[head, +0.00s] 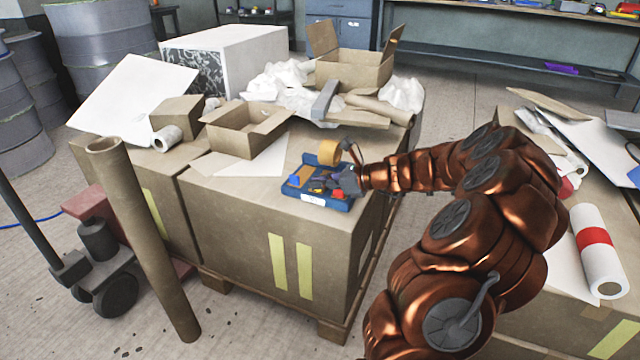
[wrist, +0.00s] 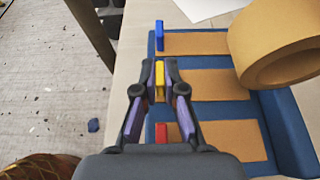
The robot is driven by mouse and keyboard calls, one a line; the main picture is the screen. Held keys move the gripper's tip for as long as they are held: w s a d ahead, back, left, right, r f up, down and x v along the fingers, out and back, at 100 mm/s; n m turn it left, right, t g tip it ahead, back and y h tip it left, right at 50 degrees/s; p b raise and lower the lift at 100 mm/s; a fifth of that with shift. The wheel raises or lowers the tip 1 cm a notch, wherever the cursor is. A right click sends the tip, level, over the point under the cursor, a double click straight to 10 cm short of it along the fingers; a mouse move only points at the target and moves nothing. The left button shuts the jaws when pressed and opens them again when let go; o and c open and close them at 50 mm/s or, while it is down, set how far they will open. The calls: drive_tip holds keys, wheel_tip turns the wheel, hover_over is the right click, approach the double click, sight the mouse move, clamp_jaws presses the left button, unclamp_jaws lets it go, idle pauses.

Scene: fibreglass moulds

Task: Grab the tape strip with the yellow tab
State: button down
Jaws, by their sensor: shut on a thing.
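A blue tray (wrist: 282,112) lies on a large cardboard box; it also shows in the head view (head: 330,203). Tan tape strips lie in it side by side. The strip with the yellow tab (wrist: 208,84) is the middle one. Its yellow tab (wrist: 159,76) stands up between the fingertips of my gripper (wrist: 159,88), which is shut on it. The strip with the blue tab (wrist: 159,36) lies beyond, and the strip with the red tab (wrist: 161,133) lies nearer. In the head view my gripper (head: 345,183) is over the tray, its fingers small and partly hidden.
A tape roll (wrist: 278,50) sits at the tray's right side. An open carton (head: 245,127) and a white sheet (head: 232,168) lie behind the tray on the big box (head: 235,215). A tall cardboard tube (head: 145,240) leans at the left front.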

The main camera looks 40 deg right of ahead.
drive_tip(key=shift+r, duration=0.15)
drive_tip(key=shift+r+p, duration=0.25)
drive_tip(key=shift+p, duration=0.25)
drive_tip(key=shift+a, duration=0.15)
drive_tip(key=s+a+b, duration=0.4)
drive_tip(key=s+a, duration=0.5)
drive_tip(key=a, duration=0.6)
drive_tip(key=shift+f+b, duration=0.25)
drive_tip(key=shift+b, duration=0.1)
drive_tip(key=shift+s+a+r, duration=0.1)
drive_tip(key=shift+s, duration=0.05)
